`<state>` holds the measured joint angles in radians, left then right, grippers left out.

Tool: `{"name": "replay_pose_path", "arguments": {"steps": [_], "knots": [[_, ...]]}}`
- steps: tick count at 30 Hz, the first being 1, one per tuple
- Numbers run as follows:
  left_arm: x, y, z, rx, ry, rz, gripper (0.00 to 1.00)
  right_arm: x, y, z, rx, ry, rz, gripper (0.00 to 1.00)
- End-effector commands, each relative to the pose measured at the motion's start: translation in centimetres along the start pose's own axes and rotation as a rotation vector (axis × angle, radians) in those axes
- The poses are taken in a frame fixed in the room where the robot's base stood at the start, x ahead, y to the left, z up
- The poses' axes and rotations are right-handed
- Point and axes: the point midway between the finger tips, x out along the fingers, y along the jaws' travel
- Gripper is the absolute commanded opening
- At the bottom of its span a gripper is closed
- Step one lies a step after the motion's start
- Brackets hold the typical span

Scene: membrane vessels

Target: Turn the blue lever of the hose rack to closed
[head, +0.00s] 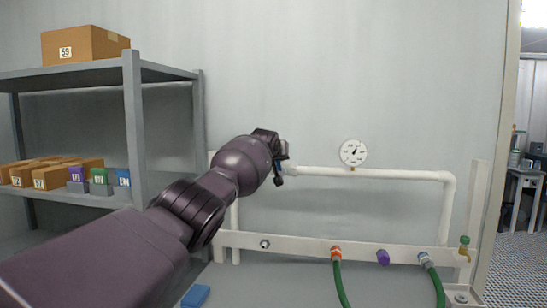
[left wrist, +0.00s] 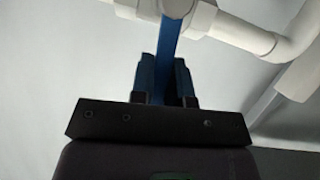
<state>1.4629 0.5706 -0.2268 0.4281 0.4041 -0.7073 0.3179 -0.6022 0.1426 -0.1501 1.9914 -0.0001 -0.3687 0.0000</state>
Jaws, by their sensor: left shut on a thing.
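The hose rack is a white pipe frame (head: 395,174) against the wall, and part of its pipe shows in the left wrist view (left wrist: 245,36). Its blue lever (left wrist: 169,38) is a flat bar that runs from a white valve fitting (left wrist: 190,14) down between my left fingers. My left gripper (left wrist: 164,75) is shut on the lever. In the head view my left gripper (head: 279,172) is at the left end of the upper pipe and hides most of the lever. My right gripper is in neither view.
A round gauge (head: 352,152) sits above the upper pipe. A lower rail (head: 300,243) carries green hoses (head: 340,283) and coloured fittings. A grey shelf (head: 134,130) with boxes stands left, beside my left arm. A blue object (head: 195,296) lies below. Wall space above the pipe is clear.

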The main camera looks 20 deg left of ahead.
Motion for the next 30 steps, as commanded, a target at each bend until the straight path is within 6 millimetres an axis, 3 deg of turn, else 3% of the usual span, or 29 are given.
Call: {"name": "replay_pose_path", "arguments": {"steps": [11, 25, 26, 30], "knots": [[0.0, 0.8, 0.0, 0.117, 0.001, -0.048, 0.00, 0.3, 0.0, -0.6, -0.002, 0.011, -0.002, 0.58], [0.0, 0.9, 0.0, 0.133, 0.002, -0.053, 0.00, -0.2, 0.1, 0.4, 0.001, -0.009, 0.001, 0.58], [0.0, 0.9, 0.0, 0.133, 0.002, -0.053, 0.19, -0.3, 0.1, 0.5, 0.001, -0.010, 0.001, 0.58], [0.0, 0.9, 0.0, 0.131, 0.002, -0.053, 0.40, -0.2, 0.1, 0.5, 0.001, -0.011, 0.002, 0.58]]}}
